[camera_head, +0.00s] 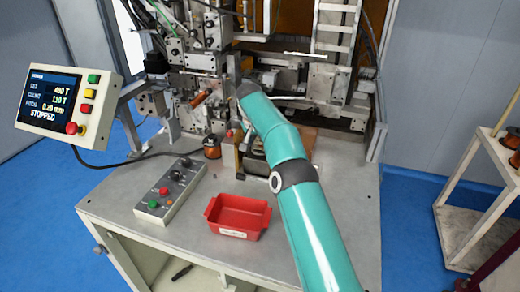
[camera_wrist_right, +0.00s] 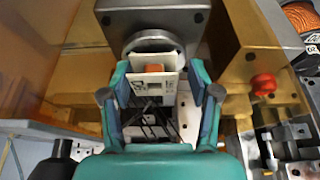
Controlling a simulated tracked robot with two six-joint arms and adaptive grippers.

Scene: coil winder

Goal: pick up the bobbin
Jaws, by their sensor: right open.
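What looks like the bobbin (camera_wrist_right: 153,70), a small white-flanged piece with an orange middle, sits in front of a round metal disc in the right wrist view. My right gripper (camera_wrist_right: 158,82) is open, with one teal finger on each side of this piece. Whether the fingers touch it I cannot tell. In the head view my teal right arm reaches to the machine front and hides most of the gripper and the piece. My left gripper is not in view.
A copper wire spool (camera_head: 212,148) stands on the grey table (camera_head: 330,222). A button box (camera_head: 170,190) and a red tray (camera_head: 238,216) lie nearer. A display panel (camera_head: 68,105) reads STOPPED. A shelf cart (camera_head: 470,215) with spools stands right. A red knob (camera_wrist_right: 263,83) is close beside the gripper.

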